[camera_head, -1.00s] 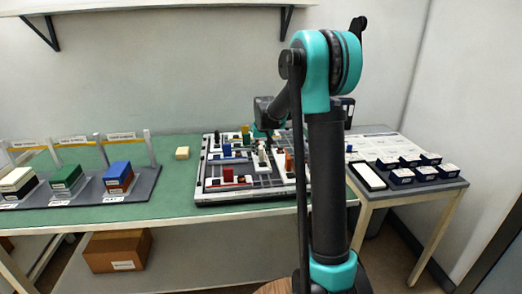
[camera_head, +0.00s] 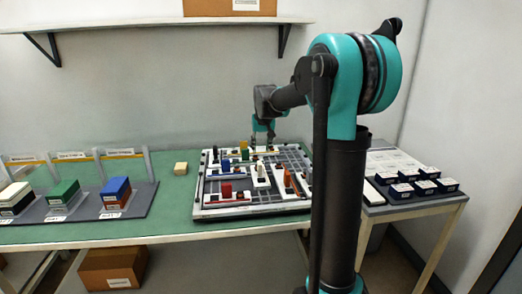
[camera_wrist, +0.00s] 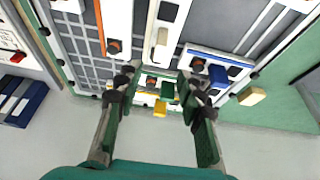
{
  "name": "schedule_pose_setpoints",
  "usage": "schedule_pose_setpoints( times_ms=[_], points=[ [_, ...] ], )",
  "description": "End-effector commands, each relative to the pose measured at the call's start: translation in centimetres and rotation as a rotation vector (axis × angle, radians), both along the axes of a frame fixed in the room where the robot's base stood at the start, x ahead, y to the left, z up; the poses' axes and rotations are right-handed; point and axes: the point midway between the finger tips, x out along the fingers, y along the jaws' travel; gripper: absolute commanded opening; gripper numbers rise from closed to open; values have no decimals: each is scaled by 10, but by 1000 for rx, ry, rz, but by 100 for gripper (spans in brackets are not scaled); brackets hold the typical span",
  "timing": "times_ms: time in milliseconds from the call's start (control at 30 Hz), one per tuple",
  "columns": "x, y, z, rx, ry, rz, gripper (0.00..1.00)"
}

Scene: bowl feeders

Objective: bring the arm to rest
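My gripper (camera_head: 263,137) hangs over the back part of the board (camera_head: 262,209) in the head view. In the wrist view its two fingers (camera_wrist: 153,88) stand apart with nothing held between them. A green block (camera_wrist: 167,90) and a yellow block (camera_wrist: 160,108) show beyond the gap, on the board. In the head view my arm rises at the right of centre, bends at a teal joint, and reaches back to the left. It hides part of the board's right side and the side table's left edge.
The board holds several coloured blocks and white rails. A small tan block (camera_head: 181,168) lies left of it on the green table (camera_head: 178,205). A rack (camera_head: 140,203) with stacked blocks stands further left. Dark boxes (camera_head: 425,173) sit on the right side table. A shelf (camera_head: 150,25) hangs above.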

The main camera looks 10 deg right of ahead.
Motion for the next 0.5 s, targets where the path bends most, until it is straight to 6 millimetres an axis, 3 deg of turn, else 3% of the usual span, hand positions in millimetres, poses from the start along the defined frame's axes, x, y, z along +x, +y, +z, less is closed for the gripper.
schedule_pose_setpoints(
  times_ms=[267,367,500],
  points=[
    [-5,-1,-2,0,0,-1,38],
    [-27,-6,-12,1,2,-2,38],
    [-88,-16,-41,1,6,-3,38]
  ],
)
